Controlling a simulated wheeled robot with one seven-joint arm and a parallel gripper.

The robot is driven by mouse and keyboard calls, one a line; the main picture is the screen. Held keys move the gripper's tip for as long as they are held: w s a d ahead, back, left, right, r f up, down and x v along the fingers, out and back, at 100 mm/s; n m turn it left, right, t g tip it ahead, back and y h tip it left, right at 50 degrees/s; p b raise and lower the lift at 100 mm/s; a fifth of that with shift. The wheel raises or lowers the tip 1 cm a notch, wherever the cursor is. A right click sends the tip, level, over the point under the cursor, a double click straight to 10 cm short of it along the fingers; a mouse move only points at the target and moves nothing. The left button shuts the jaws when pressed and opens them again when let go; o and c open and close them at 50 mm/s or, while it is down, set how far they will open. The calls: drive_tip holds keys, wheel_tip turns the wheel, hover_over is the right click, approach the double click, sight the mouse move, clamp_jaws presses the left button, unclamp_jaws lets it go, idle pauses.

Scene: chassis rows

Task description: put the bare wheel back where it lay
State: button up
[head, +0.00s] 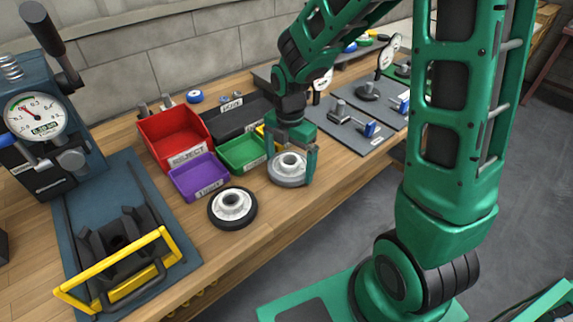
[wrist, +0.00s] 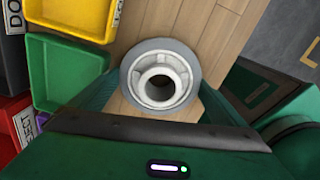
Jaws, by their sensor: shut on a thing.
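The bare wheel (head: 287,179), a pale hub with a plain grey rim and no black tyre, is between the fingers of my gripper (head: 292,163). The wrist view shows the bare wheel (wrist: 160,52) face-on, with a finger of my gripper (wrist: 160,88) on each side of it. The wheel is level, at or just above the wooden bench top (head: 258,222); I cannot tell whether it touches the wood. A second wheel (head: 232,207) with a black tyre lies flat on the bench to its left.
A green bin (head: 240,152), a purple bin (head: 199,178) and a red REJECT bin (head: 174,135) stand left of my gripper. A grey mat (head: 350,130) with tools lies behind right. A yellow-handled fixture (head: 120,265) and a dial gauge press (head: 40,125) are at left.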

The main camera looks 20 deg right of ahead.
drive_tip(key=shift+f, duration=0.3)
drive_tip(key=shift+f, duration=0.1)
drive_tip(key=o, duration=1.1)
wheel_tip(320, 180, up, 12)
